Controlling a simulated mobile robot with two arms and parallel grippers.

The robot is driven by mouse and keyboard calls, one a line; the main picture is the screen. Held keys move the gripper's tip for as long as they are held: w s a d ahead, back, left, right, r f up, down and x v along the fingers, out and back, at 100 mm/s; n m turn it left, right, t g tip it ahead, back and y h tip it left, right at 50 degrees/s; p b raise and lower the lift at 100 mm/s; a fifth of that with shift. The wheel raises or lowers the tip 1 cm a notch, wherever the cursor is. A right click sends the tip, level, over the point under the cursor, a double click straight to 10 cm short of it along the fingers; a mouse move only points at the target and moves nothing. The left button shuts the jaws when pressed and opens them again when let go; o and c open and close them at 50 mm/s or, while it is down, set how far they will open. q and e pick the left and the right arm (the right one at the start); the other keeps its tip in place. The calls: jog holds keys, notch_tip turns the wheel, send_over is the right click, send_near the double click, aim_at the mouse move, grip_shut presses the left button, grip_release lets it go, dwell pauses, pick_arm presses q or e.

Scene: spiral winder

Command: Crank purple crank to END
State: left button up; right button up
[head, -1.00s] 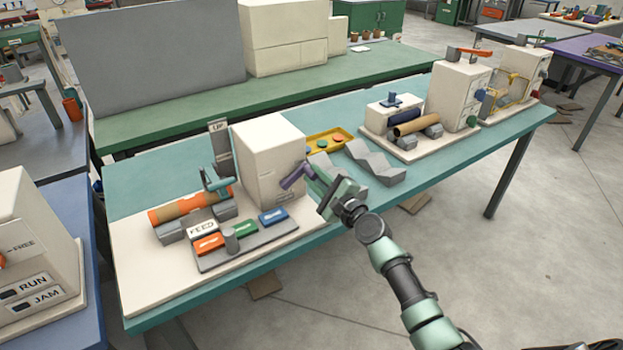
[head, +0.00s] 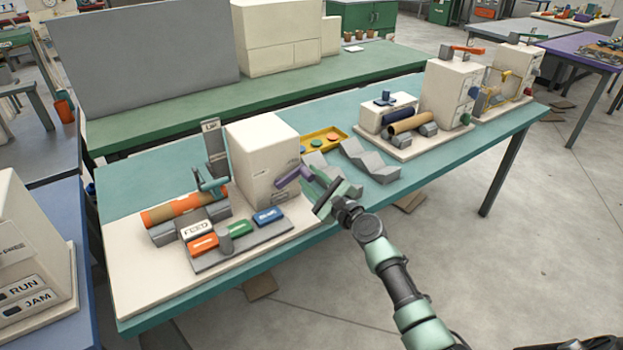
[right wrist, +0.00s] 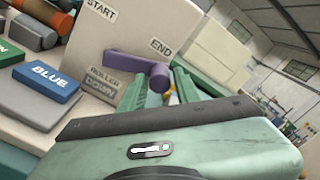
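The purple crank (head: 291,178) sticks out from the right side of the cream winder box (head: 262,150). In the right wrist view the crank (right wrist: 128,65) runs rightward to a round handle end (right wrist: 160,78), just below the word END (right wrist: 160,47). START (right wrist: 101,11) stands at the upper left of that face. My right gripper (head: 330,192) is at the crank's outer end. Its green fingers (right wrist: 163,90) are apart, with the handle end between them; firm contact cannot be told. My left gripper is not in view.
The FEED block (head: 198,230) and red, green and blue (head: 268,216) blocks sit in front of the box. An orange-brown roll (head: 184,208) lies at left. Grey V-shaped rests (head: 370,163) and a yellow tray (head: 325,138) stand close behind my gripper.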

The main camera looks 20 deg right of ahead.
jog(key=shift+o, duration=0.3)
jog(key=s+d, duration=0.1)
jog(key=s, duration=0.6)
jog(key=shift+s+d, duration=0.3)
jog(key=shift+s, duration=0.05)
